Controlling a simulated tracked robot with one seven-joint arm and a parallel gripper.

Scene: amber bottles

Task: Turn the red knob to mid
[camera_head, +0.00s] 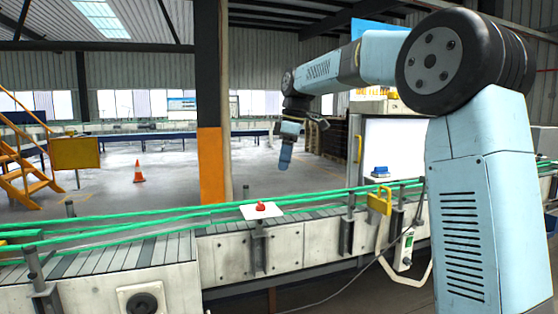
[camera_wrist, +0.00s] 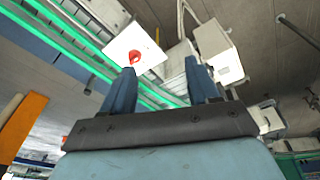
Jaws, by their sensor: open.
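The red knob (camera_head: 261,206) sits on a white plate (camera_head: 247,212) at the near side of the conveyor in the head view. In the wrist view the red knob (camera_wrist: 135,56) and its white plate (camera_wrist: 120,44) show at the upper middle, beyond the left fingertip. My gripper (camera_wrist: 160,75) is open and empty, its two dark blue fingers apart. In the head view my gripper (camera_head: 284,160) hangs above and beyond the conveyor, up and to the right of the knob, clear of it. The knob's exact pointing direction is too small to tell.
The conveyor (camera_head: 150,253) with green guide rails (camera_head: 110,233) runs across the front. A yellow padlock-shaped part (camera_head: 379,200) and a blue item (camera_head: 380,171) are to the right. An orange pillar (camera_head: 211,165) stands behind the conveyor, and a traffic cone (camera_head: 138,173) is on the floor.

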